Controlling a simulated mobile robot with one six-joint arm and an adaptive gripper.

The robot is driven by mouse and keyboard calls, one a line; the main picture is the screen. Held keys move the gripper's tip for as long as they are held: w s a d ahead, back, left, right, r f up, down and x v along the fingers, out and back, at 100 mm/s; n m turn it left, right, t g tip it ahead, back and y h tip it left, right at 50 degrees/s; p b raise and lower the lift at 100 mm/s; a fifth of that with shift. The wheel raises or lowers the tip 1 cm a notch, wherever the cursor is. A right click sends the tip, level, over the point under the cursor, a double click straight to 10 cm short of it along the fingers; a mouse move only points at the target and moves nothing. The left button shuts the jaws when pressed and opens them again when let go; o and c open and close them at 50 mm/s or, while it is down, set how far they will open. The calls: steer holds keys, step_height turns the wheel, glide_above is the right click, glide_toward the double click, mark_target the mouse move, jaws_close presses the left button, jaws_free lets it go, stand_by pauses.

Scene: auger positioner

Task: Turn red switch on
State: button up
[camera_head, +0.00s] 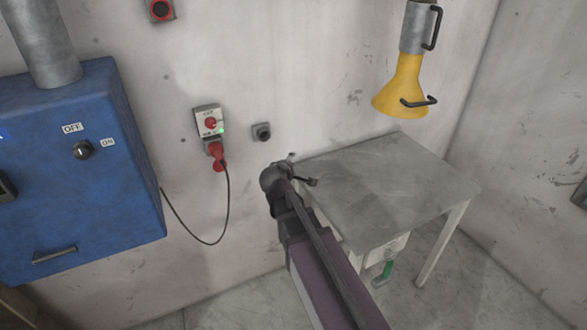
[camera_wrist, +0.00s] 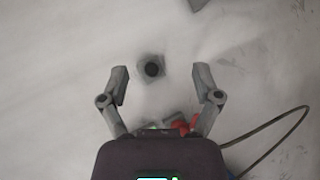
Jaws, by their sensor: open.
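The red switch (camera_head: 210,123) is a red knob on a small grey box on the wall, left of centre in the head view. A label reading OFF seems to sit above the knob, and a green light glows at its lower right. A red plug (camera_head: 217,155) with a black cable is fitted below it. My gripper (camera_head: 302,170) is right of and lower than the switch, apart from it. In the wrist view my gripper (camera_wrist: 162,78) is open and empty, with a dark round fitting beyond its fingers. Red parts (camera_wrist: 184,124) show partly hidden behind my gripper's body.
A small grey wall box with a black round front (camera_head: 261,132) is right of the switch. A blue cabinet (camera_head: 85,200) stands left. A metal table (camera_head: 390,185) and a yellow funnel (camera_head: 403,85) are right. A red button box (camera_head: 160,9) is above. The cable (camera_head: 226,205) hangs low.

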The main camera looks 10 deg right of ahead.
steer(key=shift+s+d+f+m+g, duration=0.4)
steer(key=shift+s+d+m, duration=0.05)
steer(key=shift+m, duration=0.05)
steer(key=s+f+m+g+y, duration=0.1)
steer(key=s+f+m+g, duration=0.2)
steer(key=s, duration=0.4)
steer(key=s+d+f+m+g+y, duration=0.1)
steer(key=s+f+m+g+y, duration=0.1)
steer(key=s, duration=0.4)
steer(key=s+d+f+m+g+y, duration=0.1)
steer(key=s+f+m+g+y, duration=0.1)
steer(key=s+f+m+g, duration=0.2)
steer(key=s+m+g, duration=0.1)
steer(key=s, duration=0.2)
steer(key=shift+s+f+m+g, duration=0.3)
steer(key=shift+s+m+g, duration=0.05)
steer(key=shift+m+g, duration=0.05)
